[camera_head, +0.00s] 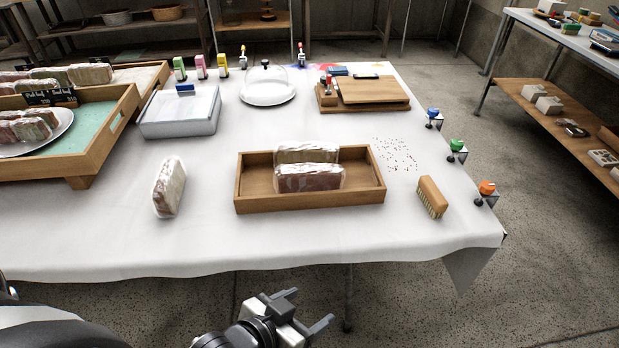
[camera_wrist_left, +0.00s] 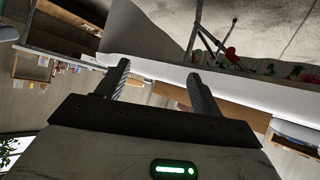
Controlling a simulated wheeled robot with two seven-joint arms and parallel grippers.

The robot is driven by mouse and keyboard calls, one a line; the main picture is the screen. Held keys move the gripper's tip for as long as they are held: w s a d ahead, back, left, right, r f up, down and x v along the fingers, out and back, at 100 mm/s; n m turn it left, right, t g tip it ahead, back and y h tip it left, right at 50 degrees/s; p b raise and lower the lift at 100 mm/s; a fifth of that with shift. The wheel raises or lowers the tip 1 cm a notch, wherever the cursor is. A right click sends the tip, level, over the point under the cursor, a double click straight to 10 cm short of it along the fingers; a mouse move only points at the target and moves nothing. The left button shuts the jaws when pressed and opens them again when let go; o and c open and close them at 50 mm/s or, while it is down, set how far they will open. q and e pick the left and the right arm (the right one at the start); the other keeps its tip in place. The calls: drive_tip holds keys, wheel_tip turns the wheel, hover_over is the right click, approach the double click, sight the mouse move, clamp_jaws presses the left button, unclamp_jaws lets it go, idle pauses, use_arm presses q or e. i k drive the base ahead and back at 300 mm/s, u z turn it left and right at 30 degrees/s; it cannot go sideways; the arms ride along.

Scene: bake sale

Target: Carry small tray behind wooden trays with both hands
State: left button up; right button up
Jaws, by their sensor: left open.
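The small tray (camera_head: 310,203) is a shallow wooden box near the front middle of the white-clothed table. It holds two wrapped loaves (camera_head: 309,177), one behind the other. Two larger wooden trays stand at the left: a near one (camera_head: 98,160) with green lining and a plate of wrapped loaves, and one behind it (camera_head: 148,77), partly hidden. My left gripper (camera_head: 309,308) is open and empty, in front of the table's front edge and apart from the small tray. Its open fingers also show in the left wrist view (camera_wrist_left: 157,78). My right gripper is not in view.
A wrapped loaf (camera_head: 169,187) lies left of the small tray, and a brush (camera_head: 432,197) right of it. Behind are a lidded grey box (camera_head: 180,112), a domed plate (camera_head: 267,95) and a cutting board (camera_head: 373,91). Colored clamps (camera_head: 487,192) line the right edge.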

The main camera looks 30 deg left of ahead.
sight(23, 227)
drive_tip(key=u, duration=0.4)
drive_tip(key=k, duration=0.3)
drive_tip(key=z, duration=0.85)
drive_tip(key=i, duration=0.5)
drive_tip(key=u, duration=1.2)
